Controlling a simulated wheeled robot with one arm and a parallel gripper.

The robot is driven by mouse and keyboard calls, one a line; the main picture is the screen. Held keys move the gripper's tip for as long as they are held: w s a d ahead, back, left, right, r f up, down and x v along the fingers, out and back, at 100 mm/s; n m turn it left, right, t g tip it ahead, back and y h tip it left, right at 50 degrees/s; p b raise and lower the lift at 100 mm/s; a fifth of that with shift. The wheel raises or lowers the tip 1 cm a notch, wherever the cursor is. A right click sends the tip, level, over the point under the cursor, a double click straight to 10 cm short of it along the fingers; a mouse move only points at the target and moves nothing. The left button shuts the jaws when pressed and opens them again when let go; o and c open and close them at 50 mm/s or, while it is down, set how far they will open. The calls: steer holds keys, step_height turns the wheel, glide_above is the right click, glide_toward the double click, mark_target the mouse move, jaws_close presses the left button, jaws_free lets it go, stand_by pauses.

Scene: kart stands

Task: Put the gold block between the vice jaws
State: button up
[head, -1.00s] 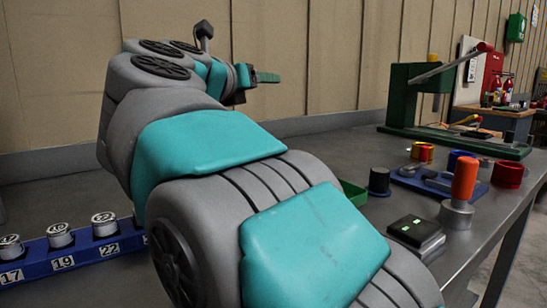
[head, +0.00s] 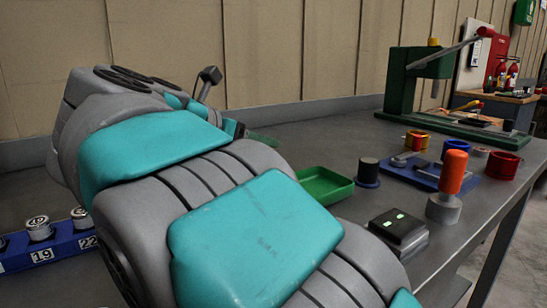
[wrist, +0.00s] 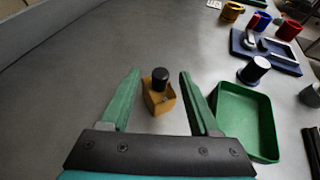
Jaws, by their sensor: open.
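The gold block (wrist: 158,104), with a black knob on top, stands on the grey bench in the wrist view. My gripper (wrist: 160,75) is open, its two green fingers spread on either side of the block with gaps to both. Nothing is held. In the head view my arm hides the block, and only a bit of a green finger shows. What looks like the vice, a blue base with grey parts (head: 415,172), stands on the right of the bench. It also shows at the upper right of the wrist view (wrist: 247,50).
A green tray (head: 325,186) lies right of the block, with a black cylinder (head: 368,170) beyond it. An orange-handled tool (head: 453,172), a black box (head: 398,228) and coloured rings stand near the right edge. A green press (head: 408,85) stands farther back. Bench left of the block is clear.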

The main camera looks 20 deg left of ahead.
steer(key=shift+x, duration=1.1)
steer(key=shift+c, duration=0.3)
jaws_close()
